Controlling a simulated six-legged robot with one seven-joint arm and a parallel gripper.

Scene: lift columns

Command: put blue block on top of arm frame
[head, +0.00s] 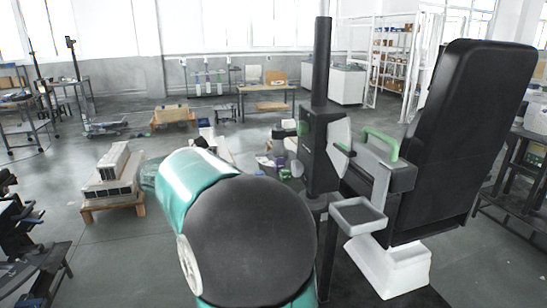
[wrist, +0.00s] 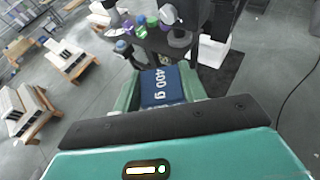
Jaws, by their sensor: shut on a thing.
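In the wrist view my gripper (wrist: 160,88) is shut on a blue block (wrist: 162,86) with white "400 g" lettering. The block sits between the two green fingers, above the grey floor. In the head view my arm hides the gripper and block. A dark lift column (head: 322,65) stands right of centre, with a grey arm frame (head: 376,165) beside it. The frame carries a green bar (head: 381,143) on top and a grey tray (head: 358,215) in front. I cannot tell for certain which part is the frame in the wrist view.
Small purple, green and blue objects (wrist: 140,24) stand on a dark surface beyond the block. A large black backrest (head: 465,140) rises right of the frame. Pallets with white beams (head: 115,180) lie at left. Open floor (head: 60,180) surrounds them.

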